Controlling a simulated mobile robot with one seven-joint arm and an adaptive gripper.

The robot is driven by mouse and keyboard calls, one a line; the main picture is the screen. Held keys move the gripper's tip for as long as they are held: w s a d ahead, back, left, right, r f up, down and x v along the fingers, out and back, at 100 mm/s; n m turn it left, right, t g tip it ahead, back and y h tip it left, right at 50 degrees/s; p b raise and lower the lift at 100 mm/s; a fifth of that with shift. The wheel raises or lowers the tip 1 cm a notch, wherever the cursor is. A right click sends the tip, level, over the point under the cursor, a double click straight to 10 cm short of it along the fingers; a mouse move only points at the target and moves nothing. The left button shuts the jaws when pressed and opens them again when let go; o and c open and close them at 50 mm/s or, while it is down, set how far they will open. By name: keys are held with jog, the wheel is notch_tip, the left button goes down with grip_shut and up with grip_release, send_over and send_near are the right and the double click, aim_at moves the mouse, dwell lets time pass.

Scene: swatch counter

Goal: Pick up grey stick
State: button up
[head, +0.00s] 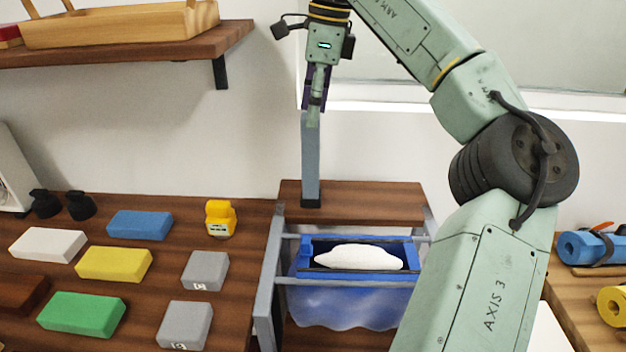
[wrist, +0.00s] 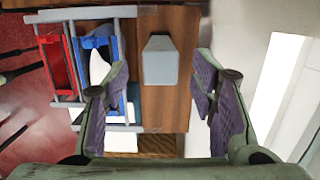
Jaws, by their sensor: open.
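The grey stick (head: 311,165) is a tall, narrow block standing upright on a small wooden shelf (head: 375,202) in the head view. In the wrist view, the grey stick (wrist: 160,62) is seen from above, with its end face between my fingers and ahead of them. My gripper (head: 316,104) points down at the stick's top, and one fingertip overlaps the top in the picture. In the wrist view, my gripper (wrist: 161,92) is open, with purple pads on both sides and a gap from each to the stick. Nothing is held.
Below the shelf, a metal frame (head: 263,300) carries a blue bin (head: 310,250) with a white bag (head: 358,257). A red bin (wrist: 58,65) shows in the wrist view. Coloured blocks and a yellow device (head: 220,218) lie on the left counter. A wall stands behind the stick.

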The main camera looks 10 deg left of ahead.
aim_at(308, 144)
jog(key=shift+s+a+f+p, duration=0.1)
jog(key=shift+a+f+p, duration=0.15)
jog(key=shift+f, duration=1.05)
jog(key=shift+w+a+f+p, duration=0.15)
jog(key=shift+f+p, duration=0.2)
jog(key=shift+f, duration=0.95)
jog(key=shift+s+a+f+p, duration=0.2)
jog(key=shift+f+p, duration=0.1)
jog(key=shift+f, duration=1)
grip_shut()
